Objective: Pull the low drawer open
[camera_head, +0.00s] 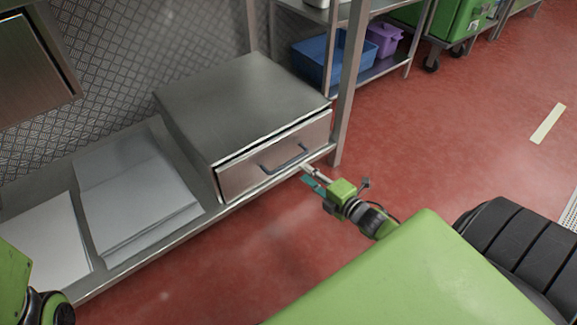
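The low drawer (274,159) is a grey metal front with a bar handle (284,159), set in a metal box unit (243,98) on a low shelf. The drawer front stands slightly out from the box, with a dark gap along its top. My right gripper (309,175) is in front of the drawer, just below and right of the handle, and looks apart from it. Its fingers are small here, and I cannot tell whether they are open. Part of my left arm shows at the lower left edge, but its gripper fingers are out of view.
Stacks of white sheets (130,190) lie on the low shelf (160,245) left of the box. A metal rack post (350,85) stands right of it. A blue bin (318,62) and a purple bin (384,38) are behind. The red floor (455,130) is open at right.

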